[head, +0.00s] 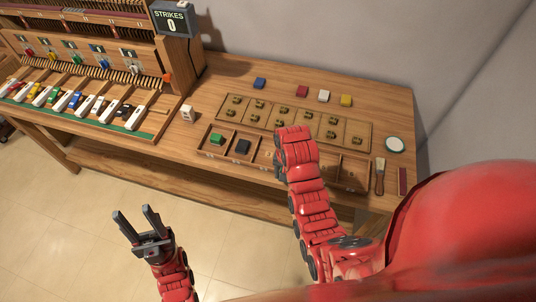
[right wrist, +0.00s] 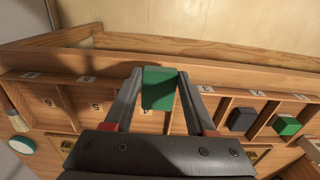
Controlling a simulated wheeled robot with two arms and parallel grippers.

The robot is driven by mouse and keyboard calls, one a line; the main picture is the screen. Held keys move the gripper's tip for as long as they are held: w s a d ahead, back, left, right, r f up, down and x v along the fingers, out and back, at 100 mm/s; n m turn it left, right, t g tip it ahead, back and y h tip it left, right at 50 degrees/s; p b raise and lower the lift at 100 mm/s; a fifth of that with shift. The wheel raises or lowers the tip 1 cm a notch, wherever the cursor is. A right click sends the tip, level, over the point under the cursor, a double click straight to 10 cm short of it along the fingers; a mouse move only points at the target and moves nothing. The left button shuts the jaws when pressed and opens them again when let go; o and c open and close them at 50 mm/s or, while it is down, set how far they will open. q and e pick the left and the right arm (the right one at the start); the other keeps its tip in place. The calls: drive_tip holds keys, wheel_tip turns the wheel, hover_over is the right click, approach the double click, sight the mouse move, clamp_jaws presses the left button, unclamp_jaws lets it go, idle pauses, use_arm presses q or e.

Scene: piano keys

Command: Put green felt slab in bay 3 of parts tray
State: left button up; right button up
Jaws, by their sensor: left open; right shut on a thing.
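A green felt slab (right wrist: 159,88) is held between the fingertips of my right gripper (right wrist: 155,82), above the parts tray (right wrist: 220,79). In the right wrist view it overlaps the tray around bays 3 and 4; its exact height is unclear. In the head view my right arm hides that gripper and the slab. Bay 1 of the tray (head: 203,152) holds another green slab (head: 216,138), also in the right wrist view (right wrist: 287,126). Bay 2 holds a dark slab (head: 242,146). Bay 3 is partly hidden by my arm. My left gripper (head: 134,211) is open and empty, over the floor.
Behind the tray lies a board (head: 262,113) with several marked squares. Blue (head: 259,83), red (head: 302,91), white (head: 324,96) and yellow (head: 346,101) blocks stand behind it. A brush (head: 380,176) and a round dish (head: 394,145) are at right. The piano keys (head: 75,100) are at left.

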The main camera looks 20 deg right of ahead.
sight(267, 159)
drive_tip(key=w+b, duration=0.2)
drive_tip(key=w+f+b, duration=0.1)
drive_tip(key=w+b, duration=0.1)
drive_tip(key=w, duration=0.1)
drive_tip(key=w+a+f+b, duration=0.1)
drive_tip(key=w+b, duration=0.1)
drive_tip(key=w, duration=0.1)
drive_tip(key=shift+b, duration=0.4)
drive_tip(key=w, duration=0.2)
drive_tip(key=w+r+p, duration=0.1)
drive_tip(key=shift+w+a, duration=0.1)
drive_tip(key=shift+a, duration=0.2)
drive_tip(key=shift+w+p, duration=0.35)
drive_tip(key=shift+w, duration=0.35)
drive_tip(key=shift+w+a+f, duration=0.15)
drive_tip(key=shift+w+f, duration=0.1)
drive_tip(key=shift+w, duration=0.2)
drive_tip(key=shift+f+p, duration=0.25)
drive_tip(key=shift+p, duration=0.15)
drive_tip(key=shift+f, duration=1.55)
